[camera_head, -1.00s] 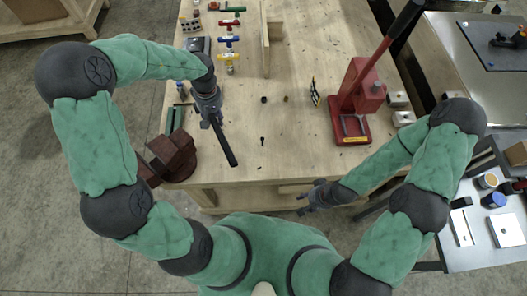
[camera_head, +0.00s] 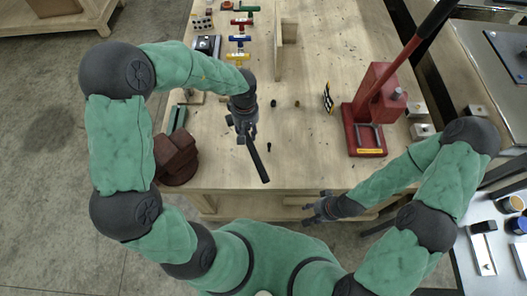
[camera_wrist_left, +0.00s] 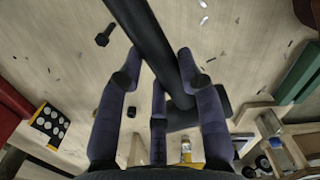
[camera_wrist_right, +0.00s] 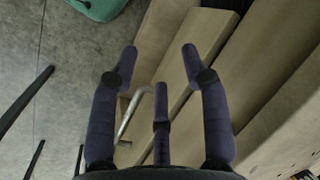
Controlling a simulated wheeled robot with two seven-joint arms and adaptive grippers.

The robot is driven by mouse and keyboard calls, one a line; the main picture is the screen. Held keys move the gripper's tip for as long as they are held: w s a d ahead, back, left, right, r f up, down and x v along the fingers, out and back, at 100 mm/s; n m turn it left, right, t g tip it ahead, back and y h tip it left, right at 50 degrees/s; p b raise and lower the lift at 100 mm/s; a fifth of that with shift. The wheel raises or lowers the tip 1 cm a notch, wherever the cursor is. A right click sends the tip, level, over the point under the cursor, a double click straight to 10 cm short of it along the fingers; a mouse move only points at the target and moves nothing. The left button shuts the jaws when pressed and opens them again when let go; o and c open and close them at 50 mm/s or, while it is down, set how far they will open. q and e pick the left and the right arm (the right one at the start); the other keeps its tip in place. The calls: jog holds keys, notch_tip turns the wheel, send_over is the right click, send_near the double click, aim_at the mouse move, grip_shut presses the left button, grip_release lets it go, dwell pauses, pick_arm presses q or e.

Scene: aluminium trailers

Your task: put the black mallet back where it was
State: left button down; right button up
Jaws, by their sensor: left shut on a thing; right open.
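The black mallet is in my left gripper (camera_head: 245,130), which is shut on its handle above the wooden bench, near the front left. In the head view the dark mallet handle (camera_head: 257,160) slants down to the right from the fingers. In the left wrist view the black handle (camera_wrist_left: 150,45) runs between the fingers, and the mallet head (camera_wrist_left: 185,115) shows just beyond them. My right gripper (camera_head: 318,208) is open and empty in front of the bench's front edge; its spread fingers also show in the right wrist view (camera_wrist_right: 160,65).
A red arbor press (camera_head: 375,105) stands at the bench's right. A dark red vise (camera_head: 176,155) sits at the front left corner. Coloured clamps (camera_head: 240,38) lie at the back. The bench middle (camera_head: 310,140) is mostly clear.

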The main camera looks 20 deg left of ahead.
pick_arm(q)
jog(key=b, duration=0.2)
send_over(263, 155)
jog(key=f, duration=0.6)
jog(key=shift+w+a, duration=0.15)
jog(key=shift+a, duration=0.05)
jog(key=f+b, duration=0.2)
jog(key=f, duration=0.1)
jog(key=shift+d+f, duration=0.2)
jog(key=shift+f, duration=0.05)
jog(key=shift+r, duration=0.1)
jog(key=c, duration=1.2)
grip_release()
jog(key=shift+c, duration=0.2)
jog(key=o, duration=0.4)
notch_tip(263, 155, up, 12)
jog(key=p, duration=0.4)
jog(key=shift+w+a, duration=0.1)
